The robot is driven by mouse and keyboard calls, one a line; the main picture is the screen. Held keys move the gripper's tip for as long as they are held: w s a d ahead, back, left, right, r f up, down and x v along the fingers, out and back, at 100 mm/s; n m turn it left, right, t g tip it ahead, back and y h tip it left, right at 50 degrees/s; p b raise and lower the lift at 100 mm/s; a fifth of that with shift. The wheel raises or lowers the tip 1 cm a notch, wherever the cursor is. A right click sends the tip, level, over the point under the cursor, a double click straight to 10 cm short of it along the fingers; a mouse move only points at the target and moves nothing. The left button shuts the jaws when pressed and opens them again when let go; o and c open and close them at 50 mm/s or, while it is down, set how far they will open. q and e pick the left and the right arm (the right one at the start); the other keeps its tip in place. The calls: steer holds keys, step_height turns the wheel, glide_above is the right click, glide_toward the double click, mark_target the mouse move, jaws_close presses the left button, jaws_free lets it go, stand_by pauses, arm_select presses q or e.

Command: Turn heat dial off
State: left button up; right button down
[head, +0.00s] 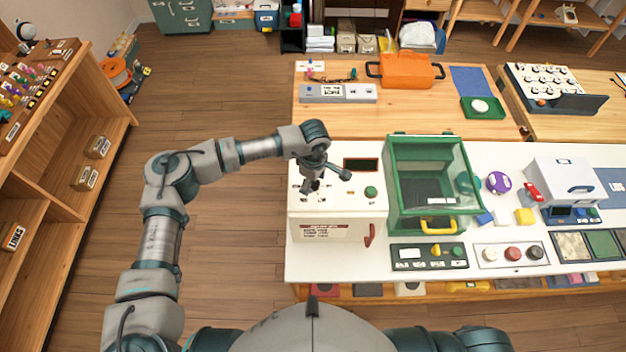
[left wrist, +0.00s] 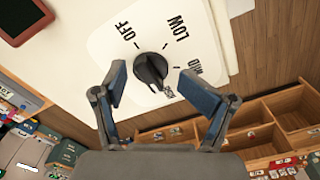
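The heat dial (left wrist: 151,70) is a round black knob on a white plate (left wrist: 112,48) in the left wrist view. Printed labels around it read OFF, LOW and MID, and a fourth label at its lower right is too small to read. The knob's ridge seems to slant toward that fourth label. My left gripper (left wrist: 152,77) is open, with its blue-padded fingers apart on either side of the knob's near part; contact cannot be told. In the head view my left gripper (head: 314,184) points down over the white appliance (head: 372,212) and mostly hides the dial. My right gripper is out of view.
A green clear-sided box (head: 398,165) stands close on the right. Open floor (head: 235,225) lies left.

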mark_target(313, 188)
arm_select(q)
steer(key=shift+w+f, duration=0.1)
steer(key=shift+w, duration=0.3)
steer(key=shift+w+r, duration=0.25)
steer(key=shift+w, duration=0.05)
step_height(313, 188, up, 12)
steer(key=s, duration=0.1)
steer(key=shift+d+f, duration=0.15)
steer(key=shift+f, duration=0.1)
steer(key=shift+s, duration=0.1)
